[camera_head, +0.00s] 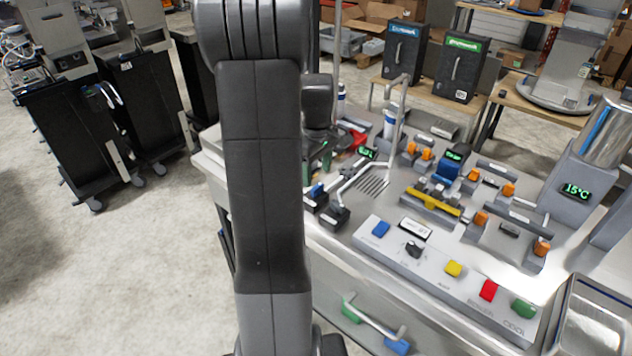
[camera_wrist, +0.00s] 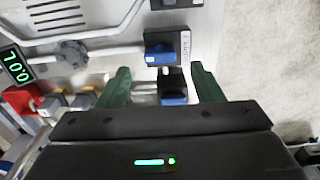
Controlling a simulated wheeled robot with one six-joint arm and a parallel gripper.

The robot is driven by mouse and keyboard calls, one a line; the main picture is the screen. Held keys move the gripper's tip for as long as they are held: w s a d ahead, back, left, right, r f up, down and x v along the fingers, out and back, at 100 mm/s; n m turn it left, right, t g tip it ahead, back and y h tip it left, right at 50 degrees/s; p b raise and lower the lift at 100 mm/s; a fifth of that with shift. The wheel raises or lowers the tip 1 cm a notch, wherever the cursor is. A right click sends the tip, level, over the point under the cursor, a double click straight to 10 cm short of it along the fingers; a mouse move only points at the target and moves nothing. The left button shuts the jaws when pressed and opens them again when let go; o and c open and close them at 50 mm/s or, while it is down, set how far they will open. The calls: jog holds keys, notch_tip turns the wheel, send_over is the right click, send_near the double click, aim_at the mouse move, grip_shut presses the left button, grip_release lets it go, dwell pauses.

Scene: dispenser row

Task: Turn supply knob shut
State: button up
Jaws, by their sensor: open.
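My gripper (camera_wrist: 163,82) is open, its two green fingers pointing away from the wrist. Between and just beyond the fingers is a black block with a blue knob (camera_wrist: 172,97). I see no finger touching it. A second blue knob (camera_wrist: 158,54) sits on a labelled black block beyond the fingertips; its label is too small to read. I cannot tell which is the supply knob.
A grey round knob (camera_wrist: 72,52) sits on a pipe left of the fingers, near a green-lit display (camera_wrist: 16,66). The counter front has a button panel (camera_head: 440,262). Open floor (camera_wrist: 285,70) shows on the right.

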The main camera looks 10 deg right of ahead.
aim_at(317, 186)
notch_tip(317, 186, down, 5)
jog(key=shift+r, duration=0.1)
dwell(0.3)
jog(key=c, duration=1)
